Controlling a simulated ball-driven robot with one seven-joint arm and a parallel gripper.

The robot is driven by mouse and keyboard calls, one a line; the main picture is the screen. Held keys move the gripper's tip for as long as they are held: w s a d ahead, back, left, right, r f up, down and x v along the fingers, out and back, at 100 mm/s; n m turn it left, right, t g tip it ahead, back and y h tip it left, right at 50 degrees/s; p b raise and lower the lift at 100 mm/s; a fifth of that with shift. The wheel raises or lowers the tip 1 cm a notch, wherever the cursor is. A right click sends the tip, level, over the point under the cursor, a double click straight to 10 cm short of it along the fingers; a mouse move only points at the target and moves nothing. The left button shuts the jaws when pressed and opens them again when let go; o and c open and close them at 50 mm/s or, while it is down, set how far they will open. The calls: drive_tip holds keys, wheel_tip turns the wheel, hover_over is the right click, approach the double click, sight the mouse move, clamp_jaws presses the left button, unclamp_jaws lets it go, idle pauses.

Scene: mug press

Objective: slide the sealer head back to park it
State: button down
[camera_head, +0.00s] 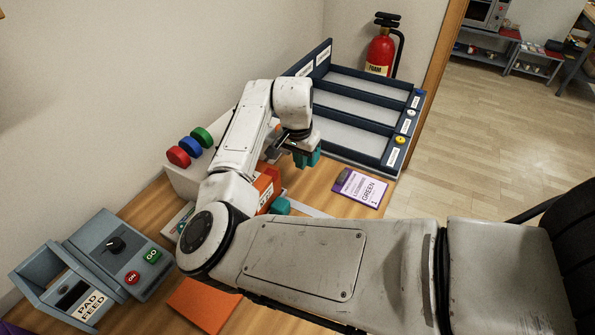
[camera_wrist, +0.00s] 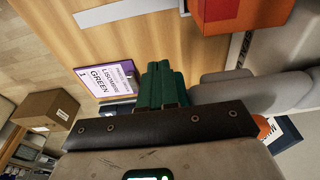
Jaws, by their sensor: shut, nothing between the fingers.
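An orange-red block (camera_head: 266,186), which looks like the sealer head, stands on the wooden bench, partly hidden behind my arm. An orange-red block also shows at the top edge of the wrist view (camera_wrist: 240,12), cut off by the frame. A teal piece (camera_head: 281,206) sits at its near side. A pale flat strip (camera_head: 308,209) runs along the bench beside it; a pale strip also shows in the wrist view (camera_wrist: 125,11). My gripper (camera_head: 307,160) has teal fingers, shut and empty, over the bench to the right of the block. The fingers (camera_wrist: 162,72) do not touch the block.
A purple-edged card marked GREEN (camera_head: 360,187) lies on the bench. Behind is a dark blue rack with long slots (camera_head: 357,113). A control box with GO and ON buttons (camera_head: 120,255) and a PAD FEED box (camera_head: 75,299) stand at left. An orange sheet (camera_head: 204,304) lies in front.

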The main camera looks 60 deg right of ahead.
drive_tip(key=shift+d, duration=1.95)
drive_tip(key=a+r+p, duration=0.3)
drive_tip(key=r+p, duration=0.6)
